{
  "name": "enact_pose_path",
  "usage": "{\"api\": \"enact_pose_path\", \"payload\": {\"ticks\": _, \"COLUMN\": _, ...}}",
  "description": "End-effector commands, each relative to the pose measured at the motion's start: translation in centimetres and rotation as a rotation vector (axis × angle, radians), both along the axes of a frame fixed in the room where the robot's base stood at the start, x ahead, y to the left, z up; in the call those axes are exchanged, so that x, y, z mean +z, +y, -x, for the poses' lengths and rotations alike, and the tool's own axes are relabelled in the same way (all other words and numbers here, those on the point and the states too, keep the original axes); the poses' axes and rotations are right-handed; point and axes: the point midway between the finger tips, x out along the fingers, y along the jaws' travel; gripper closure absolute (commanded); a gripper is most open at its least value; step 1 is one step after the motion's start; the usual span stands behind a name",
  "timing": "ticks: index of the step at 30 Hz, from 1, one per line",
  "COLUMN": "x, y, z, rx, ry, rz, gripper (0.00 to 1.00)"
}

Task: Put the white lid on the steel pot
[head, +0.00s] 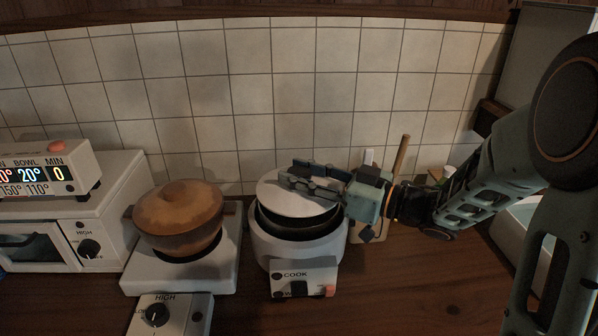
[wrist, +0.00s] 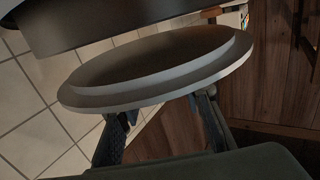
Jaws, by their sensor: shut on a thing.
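The white lid (head: 290,190) is a round disc in my gripper (head: 312,181), which is shut on it. In the head view it hangs over the back of the steel pot (head: 292,226), tilted, and a dark gap shows along the front. In the wrist view the lid (wrist: 160,75) fills the middle, with the fingers of my gripper (wrist: 160,108) at its near edge. The dark side of the pot (wrist: 100,20) shows beyond it. Whether lid and pot touch I cannot tell. The fingertips are partly hidden by the lid in the wrist view.
The pot sits in a white cooker (head: 265,245) with a COOK switch. A brown lidded pot (head: 180,215) stands on a white burner to its left. A white oven (head: 105,220) is at far left. Utensils (head: 400,155) stand behind my gripper. The counter at front right is clear.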

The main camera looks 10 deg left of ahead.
Motion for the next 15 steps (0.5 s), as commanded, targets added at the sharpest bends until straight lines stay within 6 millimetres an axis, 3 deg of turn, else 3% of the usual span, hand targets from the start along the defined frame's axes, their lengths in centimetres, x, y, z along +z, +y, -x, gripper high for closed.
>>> {"api": "enact_pose_path", "payload": {"ticks": 15, "x": -0.54, "y": 0.00, "z": 0.00, "rx": 0.000, "ry": 0.001, "rz": -0.001, "gripper": 0.95}}
